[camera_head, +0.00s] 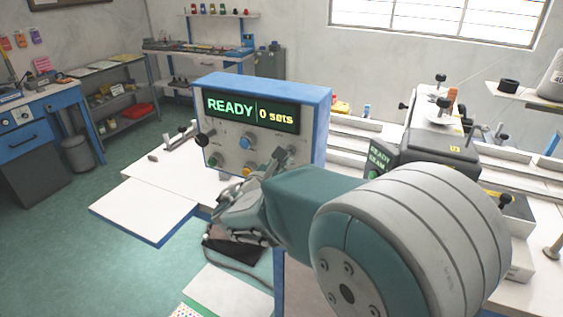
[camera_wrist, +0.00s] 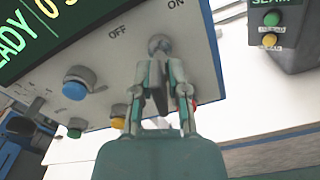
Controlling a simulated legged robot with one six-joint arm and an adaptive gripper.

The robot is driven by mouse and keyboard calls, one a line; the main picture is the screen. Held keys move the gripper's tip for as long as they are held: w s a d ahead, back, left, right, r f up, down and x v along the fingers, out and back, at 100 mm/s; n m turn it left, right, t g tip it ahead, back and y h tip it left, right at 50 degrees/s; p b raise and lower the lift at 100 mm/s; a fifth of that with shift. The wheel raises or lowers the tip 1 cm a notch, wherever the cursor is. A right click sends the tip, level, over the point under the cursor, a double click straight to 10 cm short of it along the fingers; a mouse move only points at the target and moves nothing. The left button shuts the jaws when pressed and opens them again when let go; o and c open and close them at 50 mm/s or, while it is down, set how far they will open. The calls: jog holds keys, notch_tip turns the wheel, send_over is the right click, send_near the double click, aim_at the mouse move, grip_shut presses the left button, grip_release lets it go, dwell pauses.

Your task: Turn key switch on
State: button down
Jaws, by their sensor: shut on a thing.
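The control box (camera_head: 266,95) with a blue frame stands on the white table. Its screen (camera_head: 250,110) reads "READY" and "0 sets". In the wrist view, the key switch (camera_wrist: 158,44) sits on the panel below the "OFF" and "ON" labels, with "OFF" on the left and "ON" on the right. My gripper (camera_wrist: 160,72) is at the switch, its fingers shut on the key, which they partly hide. The exact angle of the key is hard to tell. In the head view my gripper (camera_head: 275,165) reaches the panel's lower right, and the arm covers part of it.
A blue knob (camera_wrist: 78,84), a yellow button (camera_wrist: 118,123) and a green button (camera_wrist: 77,127) are close by on the panel. A second box (camera_wrist: 275,30) with small buttons is to the right. The sewing machine (camera_head: 430,145) stands behind my arm.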

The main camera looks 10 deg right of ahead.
jog(key=c, duration=0.8)
grip_release()
jog(key=shift+f, duration=0.1)
jog(key=shift+o, duration=0.2)
jog(key=v, duration=1.2)
jog(key=shift+a, duration=0.1)
